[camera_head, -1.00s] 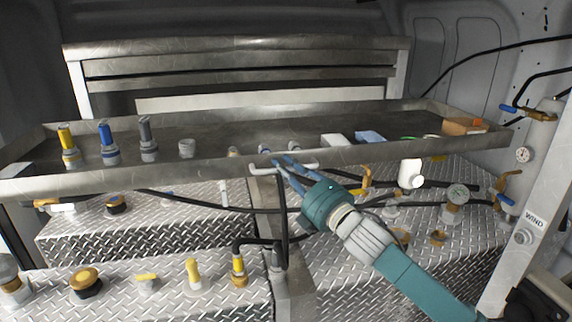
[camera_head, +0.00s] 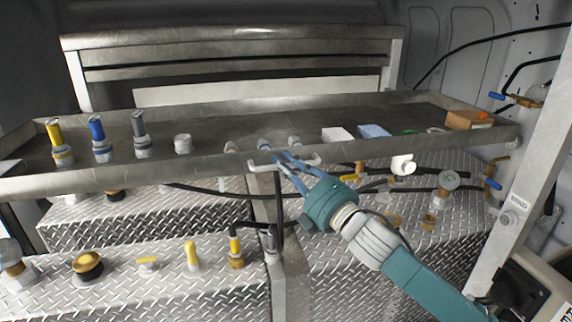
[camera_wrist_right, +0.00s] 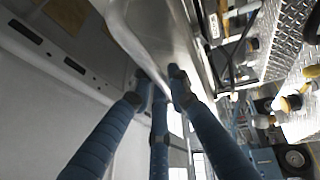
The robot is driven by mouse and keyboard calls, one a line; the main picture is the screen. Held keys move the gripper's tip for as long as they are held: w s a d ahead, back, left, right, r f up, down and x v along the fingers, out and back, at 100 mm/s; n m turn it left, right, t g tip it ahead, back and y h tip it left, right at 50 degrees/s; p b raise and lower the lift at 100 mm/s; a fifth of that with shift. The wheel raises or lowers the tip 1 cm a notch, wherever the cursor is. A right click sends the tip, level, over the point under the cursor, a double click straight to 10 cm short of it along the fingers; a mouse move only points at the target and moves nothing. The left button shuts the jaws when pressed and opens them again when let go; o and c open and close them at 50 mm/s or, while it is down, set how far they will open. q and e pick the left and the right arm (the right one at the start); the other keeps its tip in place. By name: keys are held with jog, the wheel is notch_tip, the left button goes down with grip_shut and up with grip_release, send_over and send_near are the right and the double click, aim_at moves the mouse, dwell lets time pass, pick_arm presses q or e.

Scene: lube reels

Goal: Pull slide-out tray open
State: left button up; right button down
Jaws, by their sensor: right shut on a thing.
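The slide-out tray (camera_head: 90,183) is a long, shallow metal tray spanning the head view, with its front wall facing me. A pale handle (camera_head: 313,163) sits at the middle of its front wall. My right gripper (camera_head: 277,159) reaches up from the lower right, its blue fingers shut on the handle. My left gripper is not in view.
On the tray stand yellow, blue and grey nozzles (camera_head: 97,140), small fittings, boxes (camera_head: 374,131) and an orange-brown box (camera_head: 468,119). Below lie diamond-plate surfaces (camera_head: 130,290) with valves and black hoses. A slanted post (camera_head: 522,190) stands at the right.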

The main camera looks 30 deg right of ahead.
jog(key=c, duration=1.7)
grip_release()
jog(key=shift+f, duration=0.1)
jog(key=shift+o, duration=0.3)
jog(key=shift+d, duration=0.1)
jog(key=v, duration=1.2)
